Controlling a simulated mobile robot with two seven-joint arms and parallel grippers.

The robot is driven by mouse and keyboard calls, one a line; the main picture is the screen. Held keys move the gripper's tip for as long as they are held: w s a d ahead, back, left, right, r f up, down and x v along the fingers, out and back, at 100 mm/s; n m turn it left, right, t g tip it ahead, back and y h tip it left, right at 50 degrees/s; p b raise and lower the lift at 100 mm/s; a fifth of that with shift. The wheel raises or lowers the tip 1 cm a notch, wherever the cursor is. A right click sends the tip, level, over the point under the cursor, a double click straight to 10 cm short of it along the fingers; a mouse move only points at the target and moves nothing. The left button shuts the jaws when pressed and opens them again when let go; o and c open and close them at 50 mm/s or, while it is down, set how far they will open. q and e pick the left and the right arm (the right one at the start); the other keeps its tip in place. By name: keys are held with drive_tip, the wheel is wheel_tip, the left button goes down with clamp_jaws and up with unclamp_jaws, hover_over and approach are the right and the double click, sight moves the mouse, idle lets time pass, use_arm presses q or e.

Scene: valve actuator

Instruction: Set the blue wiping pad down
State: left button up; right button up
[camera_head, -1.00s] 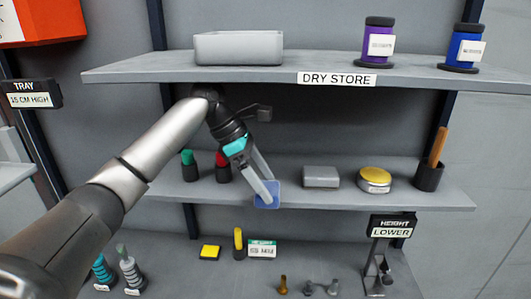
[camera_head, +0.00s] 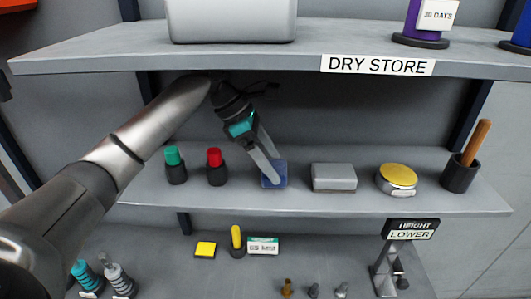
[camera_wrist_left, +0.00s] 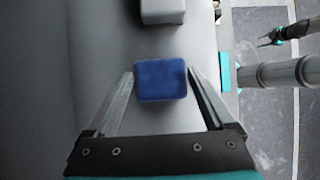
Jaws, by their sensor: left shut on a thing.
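The blue wiping pad (camera_head: 279,181) is at the middle shelf (camera_head: 330,207), between the red-capped bottle and a grey block. My left gripper (camera_head: 269,170) reaches down to it and is shut on it. In the left wrist view the blue pad (camera_wrist_left: 161,80) sits between the two fingertips of the left gripper (camera_wrist_left: 162,88). I cannot tell whether the pad's underside touches the shelf or is just above it. A small dark gripper, likely my right one (camera_wrist_left: 272,38), shows at the right of the wrist view; its jaws are too small to read.
A green-capped bottle (camera_head: 175,166) and a red-capped bottle (camera_head: 216,167) stand left of the pad. A grey block (camera_head: 334,177), a yellow-topped tin (camera_head: 397,179) and a dark cup (camera_head: 461,174) stand right. The "DRY STORE" upper shelf (camera_head: 210,56) overhangs.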

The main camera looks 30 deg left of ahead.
use_arm(q)
drive_tip(key=shift+s+a, duration=0.15)
drive_tip(key=shift+s, duration=0.5)
drive_tip(key=shift+d, duration=0.3)
drive_tip(key=o, duration=0.9)
drive_tip(key=shift+w, duration=0.1)
drive_tip(key=shift+o, duration=0.6)
drive_tip(key=shift+w, duration=0.1)
drive_tip(key=shift+a, duration=0.1)
use_arm(e)
drive_tip(key=shift+s+a, duration=0.25)
drive_tip(key=shift+s, duration=0.75)
